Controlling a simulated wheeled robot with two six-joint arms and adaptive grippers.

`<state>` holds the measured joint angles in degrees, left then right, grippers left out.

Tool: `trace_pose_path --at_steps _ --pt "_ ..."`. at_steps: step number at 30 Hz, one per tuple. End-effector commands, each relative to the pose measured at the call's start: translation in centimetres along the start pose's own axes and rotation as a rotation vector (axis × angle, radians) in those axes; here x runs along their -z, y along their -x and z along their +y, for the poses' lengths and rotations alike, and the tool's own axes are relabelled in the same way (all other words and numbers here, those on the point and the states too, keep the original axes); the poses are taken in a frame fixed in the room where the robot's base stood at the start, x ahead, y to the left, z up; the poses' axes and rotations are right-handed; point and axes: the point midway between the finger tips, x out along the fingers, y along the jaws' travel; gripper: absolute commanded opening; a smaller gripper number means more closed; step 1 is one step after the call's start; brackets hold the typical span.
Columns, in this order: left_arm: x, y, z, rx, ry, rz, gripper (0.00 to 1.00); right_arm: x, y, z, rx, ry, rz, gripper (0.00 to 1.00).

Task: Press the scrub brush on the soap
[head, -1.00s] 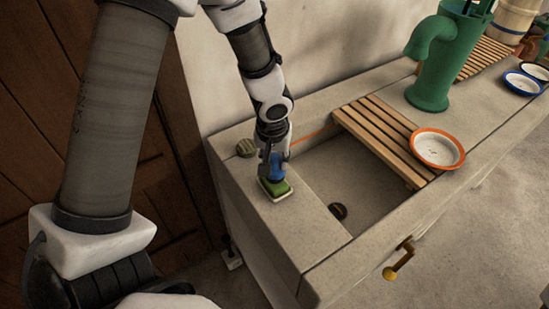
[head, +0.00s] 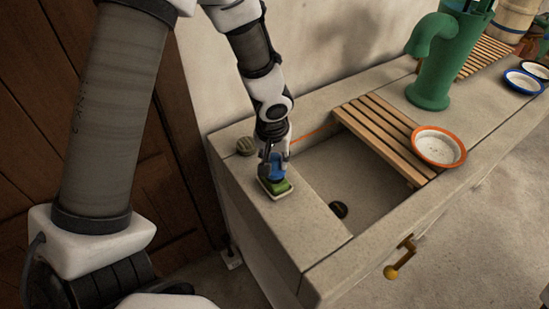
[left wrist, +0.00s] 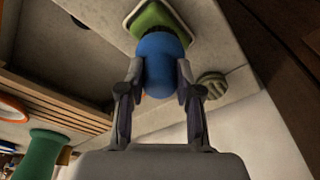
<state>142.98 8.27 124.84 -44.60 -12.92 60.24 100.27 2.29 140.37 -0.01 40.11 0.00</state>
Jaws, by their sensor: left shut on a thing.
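My left gripper (head: 274,167) is shut on the blue scrub brush (head: 277,172), at the left end of the stone sink counter. In the left wrist view its two fingers (left wrist: 159,72) grip the sides of the brush's rounded blue body (left wrist: 160,58). The green soap (head: 280,187) lies in a pale dish (head: 275,196) right under the brush; it also shows in the left wrist view (left wrist: 152,18). The brush covers part of the soap. Its underside is hidden, so I cannot tell whether it touches the soap. My right gripper is out of view.
A ridged olive round thing (head: 246,146) sits behind the dish near the wall. Right of the dish is the sink basin (head: 350,175) with a dark drain. A wooden slatted rack (head: 380,135), an orange-rimmed bowl (head: 438,147) and a green pump (head: 432,70) stand farther right.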

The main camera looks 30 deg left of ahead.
Motion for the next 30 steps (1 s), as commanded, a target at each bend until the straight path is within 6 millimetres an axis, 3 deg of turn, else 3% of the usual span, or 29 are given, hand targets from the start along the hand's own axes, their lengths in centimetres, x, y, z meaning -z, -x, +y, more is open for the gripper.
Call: trace_pose_path --at_steps 30 --pt "-0.06 -0.24 -0.01 0.0 -0.001 -0.001 0.06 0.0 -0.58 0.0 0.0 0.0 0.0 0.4"
